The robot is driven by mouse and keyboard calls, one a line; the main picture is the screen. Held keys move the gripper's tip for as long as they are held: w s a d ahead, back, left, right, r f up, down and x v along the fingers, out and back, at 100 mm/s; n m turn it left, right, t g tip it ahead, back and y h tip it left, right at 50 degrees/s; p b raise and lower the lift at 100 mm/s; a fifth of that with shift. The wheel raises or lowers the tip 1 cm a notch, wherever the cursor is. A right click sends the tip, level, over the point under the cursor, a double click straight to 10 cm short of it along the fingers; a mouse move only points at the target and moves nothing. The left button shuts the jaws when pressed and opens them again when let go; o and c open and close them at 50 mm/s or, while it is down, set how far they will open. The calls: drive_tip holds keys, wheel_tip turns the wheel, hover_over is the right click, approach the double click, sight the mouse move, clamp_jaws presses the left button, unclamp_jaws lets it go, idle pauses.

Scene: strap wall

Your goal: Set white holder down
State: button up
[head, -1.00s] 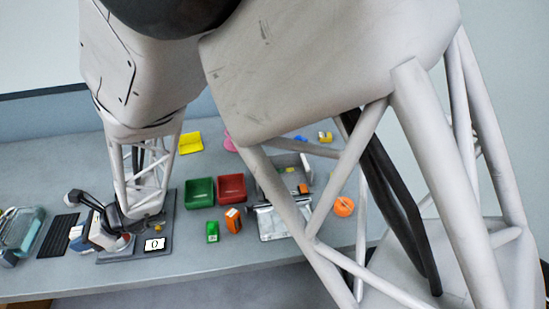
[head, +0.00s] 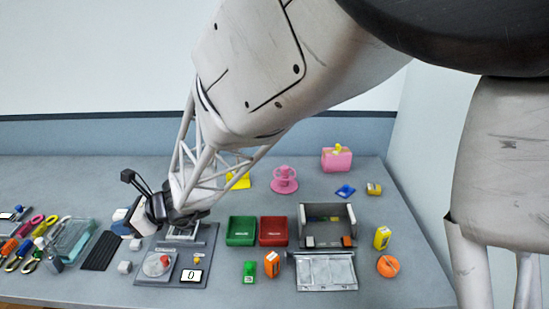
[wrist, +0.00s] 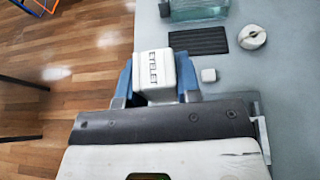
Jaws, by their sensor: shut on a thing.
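The white holder (wrist: 154,70), a block marked "EYELET", sits between the two blue fingers of my gripper (wrist: 155,82) in the wrist view. My gripper is shut on it, with one finger on each side. In the head view my gripper (head: 130,226) is at the left of the dark press base, and the white holder (head: 142,222) shows partly there. In the wrist view the holder overlaps the table's edge, with floor at its left. I cannot tell how high it is above the table (wrist: 285,100).
A dark ribbed mat (head: 101,250) and a teal clear tray (head: 76,238) lie left of the gripper. The dark base (head: 207,240) carries a display (head: 191,276). Green (head: 241,231) and red (head: 273,231) bins are farther right.

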drive_tip(key=w+d+m+t+h, duration=0.1)
drive_tip(key=w+d+m+t, duration=0.15)
drive_tip(key=w+d, duration=0.75)
drive_tip(key=w+d+m+t, duration=0.25)
drive_tip(key=w+d, duration=0.35)
drive_tip(key=d, duration=0.7)
drive_tip(key=w+d+m+t+h, duration=0.1)
drive_tip(key=w+d+m+t, duration=0.15)
drive_tip(key=w+d, duration=0.75)
drive_tip(key=s+d+m+t+h, duration=0.1)
drive_tip(key=d+m+t+h, duration=0.2)
drive_tip(key=d, duration=1.8)
drive_tip(key=s+d+m+t+h, duration=0.2)
drive_tip(key=d+m+t+h, duration=0.15)
drive_tip(key=d, duration=1.75)
drive_tip(key=shift+g, duration=0.3)
drive_tip(key=shift+w+d+f, duration=0.1)
drive_tip(key=shift+d+f, duration=0.05)
drive_tip(key=shift+f, duration=1.15)
drive_tip(key=shift+w+d+f, duration=0.1)
drive_tip(key=shift+f, duration=1.2)
drive_tip(key=shift+f, duration=3.1)
drive_tip(key=shift+f, duration=0.1)
